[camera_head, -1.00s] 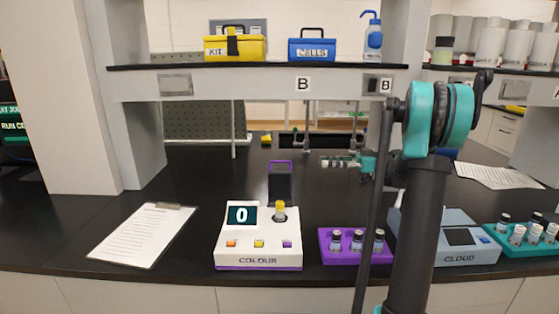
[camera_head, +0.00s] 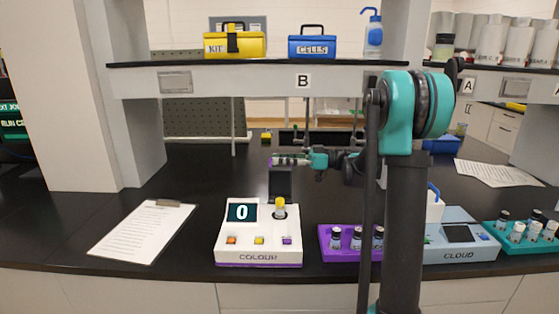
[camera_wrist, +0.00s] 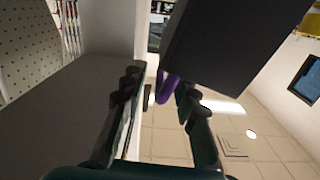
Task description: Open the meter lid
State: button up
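The white COLOUR meter (camera_head: 258,250) stands on the bench, its display reading 0. Its dark lid (camera_head: 281,184) stands upright at the back, and a yellow-capped vial (camera_head: 280,207) sits in the well in front of it. My gripper (camera_head: 276,160) is at the lid's top edge, over the purple handle, which it mostly hides in the head view. In the wrist view the dark lid (camera_wrist: 222,45) fills the upper middle. Its purple handle (camera_wrist: 168,88) shows between my open fingers (camera_wrist: 158,84). I cannot tell if a finger touches it.
A purple rack (camera_head: 328,252) with vials stands right of the meter, then the CLOUD meter (camera_head: 462,250) and a teal rack (camera_head: 512,252). A clipboard (camera_head: 142,230) lies left. The shelf (camera_head: 240,82) with kit boxes spans above the bench. Bench between clipboard and meter is clear.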

jog(key=shift+a, duration=0.35)
jog(key=shift+c, duration=0.5)
grip_shut()
